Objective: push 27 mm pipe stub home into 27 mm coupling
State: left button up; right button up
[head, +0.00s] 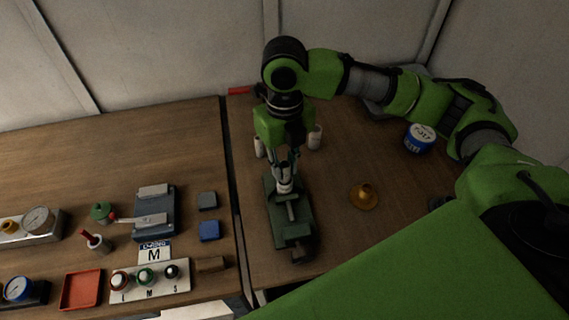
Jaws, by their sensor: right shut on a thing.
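My right gripper (285,172) points down over the far end of a green vise (291,231) on the right-hand table. It is shut on a small white piece, which I take for the pipe stub (284,187). The fingers cover much of this piece. The coupling cannot be told apart from the stub here, nor can I see how deep the stub sits. Two white cylinders stand behind the gripper, one to the right (315,137) and one to the left (259,147), partly hidden. My left gripper is not in view.
A brass funnel-like piece (365,196) and a blue-and-white tin (419,137) stand right of the vise. A dark gap separates the tables.

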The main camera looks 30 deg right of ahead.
aim_at(284, 163)
jog(key=shift+f, duration=0.45)
jog(key=o, duration=0.9)
notch_tip(284, 163, up, 12)
jog(key=b, duration=0.1)
